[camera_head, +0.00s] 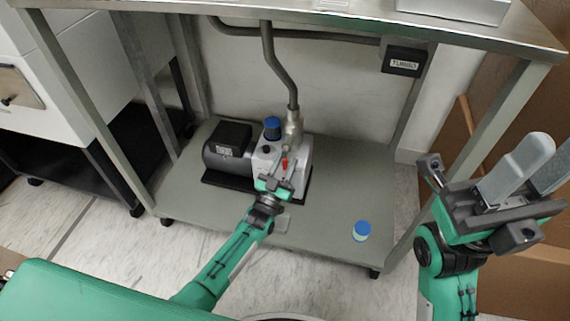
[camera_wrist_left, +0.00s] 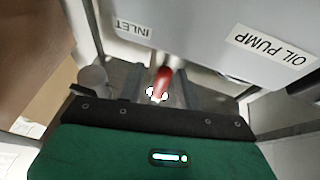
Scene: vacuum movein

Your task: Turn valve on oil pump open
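The oil pump (camera_head: 266,158) stands on the lower shelf of the metal table. Its label and light grey side fill the top of the left wrist view (camera_wrist_left: 215,45). A small red valve handle (camera_head: 284,164) sits at the pump's front under the metal pipe fitting; it also shows in the left wrist view (camera_wrist_left: 163,78), pointing down toward the gripper. My left gripper (camera_head: 281,165) is at the handle, its fingers apart on either side of it; contact cannot be told. My right gripper (camera_head: 535,155) is open and empty at the right, away from the pump.
A metal pipe (camera_head: 269,55) runs down to the pump. A box labelled TURBO (camera_head: 404,61) hangs under the tabletop. A small blue-capped jar (camera_head: 361,231) stands on the shelf (camera_head: 330,195). Table legs stand left and right; cardboard (camera_head: 458,130) is behind the right gripper.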

